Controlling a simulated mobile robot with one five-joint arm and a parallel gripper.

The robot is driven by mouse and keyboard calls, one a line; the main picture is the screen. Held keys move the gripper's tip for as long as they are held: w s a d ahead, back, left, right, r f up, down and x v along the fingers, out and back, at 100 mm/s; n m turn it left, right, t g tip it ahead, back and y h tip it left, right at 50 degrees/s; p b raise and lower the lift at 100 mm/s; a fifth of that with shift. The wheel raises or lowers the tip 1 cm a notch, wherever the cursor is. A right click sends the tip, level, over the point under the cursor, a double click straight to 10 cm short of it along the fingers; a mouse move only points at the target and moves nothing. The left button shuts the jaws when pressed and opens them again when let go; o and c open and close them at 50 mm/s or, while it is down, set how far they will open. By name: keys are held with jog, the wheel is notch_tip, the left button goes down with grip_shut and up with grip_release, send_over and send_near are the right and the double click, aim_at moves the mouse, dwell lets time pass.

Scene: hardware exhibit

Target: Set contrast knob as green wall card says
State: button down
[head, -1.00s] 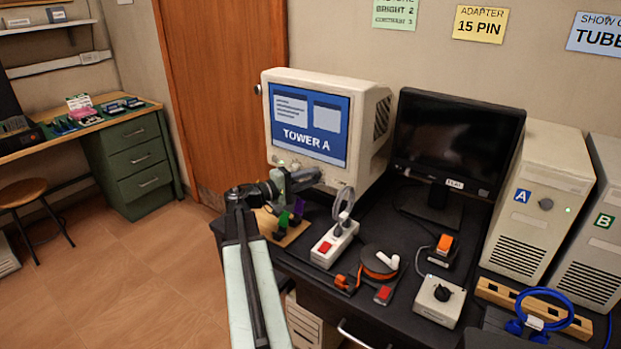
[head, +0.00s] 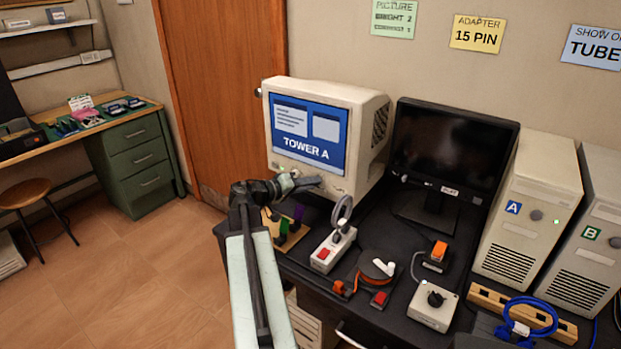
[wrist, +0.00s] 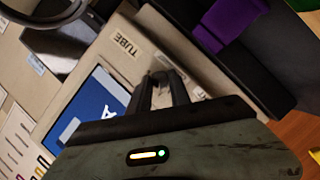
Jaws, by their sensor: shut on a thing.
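The green wall card (head: 394,18) reads PICTURE, BRIGHT 2, with a small last line that looks like CONTRAST 3. The beige tube monitor (head: 369,125) shows TOWER A on a blue screen; its lower front bears the controls. My gripper (head: 319,181) is at that lower front strip. In the wrist view, my gripper (wrist: 164,88) is shut on a small dark knob (wrist: 159,77) below the TUBE label side of the bezel. The fingers hide most of the knob, so I cannot read its name or setting.
A dark flat monitor (head: 453,152) stands right of the tube monitor. Two beige towers stand at the right.

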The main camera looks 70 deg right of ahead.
jog(key=shift+s+a+r+m+t+p, duration=0.15)
jog(key=shift+m+t+p, duration=0.8)
jog(key=shift+m, duration=0.55)
jog(key=shift+s+f+m+t+p, duration=0.15)
jog(key=shift+m+t+p, duration=0.75)
jog(key=shift+m, duration=0.6)
jog(key=shift+r, duration=0.1)
jog(key=c, duration=1.2)
grip_release()
jog(key=shift+r, duration=0.1)
